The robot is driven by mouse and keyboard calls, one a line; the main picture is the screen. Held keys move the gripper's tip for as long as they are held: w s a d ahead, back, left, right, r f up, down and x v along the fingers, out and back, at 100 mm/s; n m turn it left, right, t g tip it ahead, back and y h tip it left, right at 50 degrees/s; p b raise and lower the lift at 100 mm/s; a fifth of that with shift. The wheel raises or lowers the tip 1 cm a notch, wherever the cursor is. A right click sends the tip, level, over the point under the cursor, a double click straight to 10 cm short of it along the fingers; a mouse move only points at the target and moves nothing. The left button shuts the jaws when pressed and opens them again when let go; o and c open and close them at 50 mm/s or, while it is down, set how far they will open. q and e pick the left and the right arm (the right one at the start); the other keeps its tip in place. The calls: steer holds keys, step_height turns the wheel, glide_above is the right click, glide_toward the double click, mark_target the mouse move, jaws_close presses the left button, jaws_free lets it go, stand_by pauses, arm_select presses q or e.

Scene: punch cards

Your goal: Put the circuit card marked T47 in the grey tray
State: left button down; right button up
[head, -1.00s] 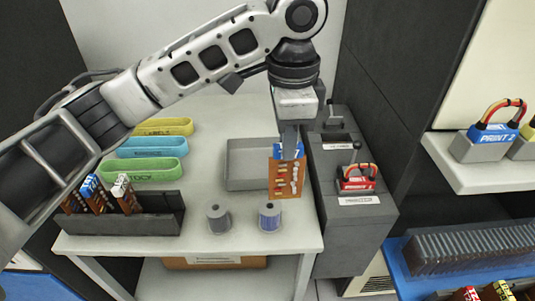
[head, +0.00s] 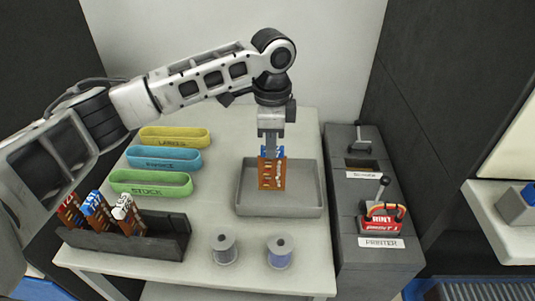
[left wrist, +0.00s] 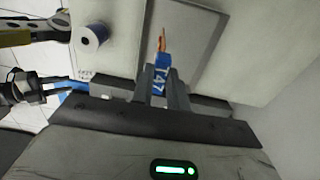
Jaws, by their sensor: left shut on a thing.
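My left gripper (head: 270,145) points down and is shut on the blue top of an orange-brown circuit card (head: 271,174). In the left wrist view the card's blue top (left wrist: 162,78) reads T47, between the fingers. In the head view the card hangs upright in front of or above the grey tray (head: 280,212), inside its outline; whether it touches the floor of the tray cannot be told. The tray (left wrist: 205,50) also shows in the left wrist view and looks otherwise empty. My right gripper is not seen in the head view.
A dark rack (head: 125,242) with several cards stands at the front left. Green (head: 150,184), blue (head: 165,158) and yellow (head: 175,137) bins lie behind it. A dark printer cabinet (head: 378,240) is at the right.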

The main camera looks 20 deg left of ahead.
arm_select(q)
steer(key=shift+w+a+f, duration=0.3)
steer(key=shift+a+f, duration=0.1)
steer(key=shift+f, duration=0.15)
steer(key=f, duration=0.3)
steer(key=shift+w+a+f, duration=0.15)
steer(key=shift+a+f, duration=0.05)
steer(key=shift+f, duration=0.15)
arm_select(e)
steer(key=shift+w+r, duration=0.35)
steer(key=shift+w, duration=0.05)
arm_select(q)
steer(key=shift+f+p, duration=0.1)
steer(key=shift+p, duration=0.2)
steer(key=c, duration=1.4)
jaws_free()
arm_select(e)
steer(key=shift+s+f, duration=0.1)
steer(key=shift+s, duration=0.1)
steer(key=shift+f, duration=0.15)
arm_select(q)
step_height(320, 180, up, 12)
steer(key=shift+r+b, duration=0.15)
steer(key=shift+b, duration=0.15)
